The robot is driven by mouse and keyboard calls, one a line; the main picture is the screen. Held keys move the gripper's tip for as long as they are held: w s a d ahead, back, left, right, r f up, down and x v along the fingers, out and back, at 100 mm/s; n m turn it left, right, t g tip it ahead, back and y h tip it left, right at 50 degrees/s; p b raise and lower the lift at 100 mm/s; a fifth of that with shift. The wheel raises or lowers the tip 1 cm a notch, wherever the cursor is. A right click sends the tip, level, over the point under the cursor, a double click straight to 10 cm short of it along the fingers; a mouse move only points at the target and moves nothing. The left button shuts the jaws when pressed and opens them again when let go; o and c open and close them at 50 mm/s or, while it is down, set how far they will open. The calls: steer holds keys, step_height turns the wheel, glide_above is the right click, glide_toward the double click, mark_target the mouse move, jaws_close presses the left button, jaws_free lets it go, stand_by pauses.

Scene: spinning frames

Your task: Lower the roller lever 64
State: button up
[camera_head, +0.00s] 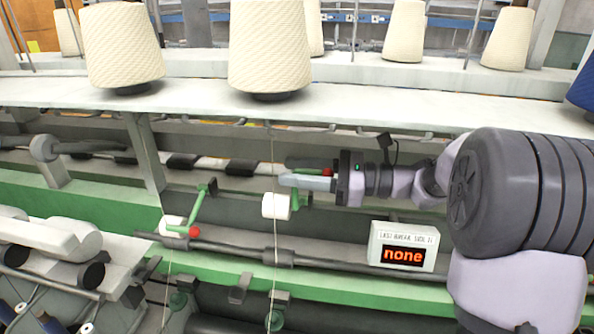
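My gripper (283,181) reaches in from the right, with its pale fingers pointing left. The fingers are seen edge-on, so I cannot tell whether they are open or shut. A green lever with a red knob (327,172) lies just behind and above the fingers, partly hidden by them, roughly level. I cannot tell if the fingers touch it. A white roller (276,206) is just below the fingertips. A second green lever (198,211) on the left slants down to its red knob, beside another white roller (172,225). No number 64 is readable.
A display box (403,247) reading "none" stands below my arm. A dark horizontal bar (225,250) runs below the rollers. Cream yarn cones (270,45) stand on the shelf (190,98) above. A thin thread runs down past the right roller.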

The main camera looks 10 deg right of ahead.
steer(key=shift+s, duration=0.1)
jaws_close()
stand_by(1.2)
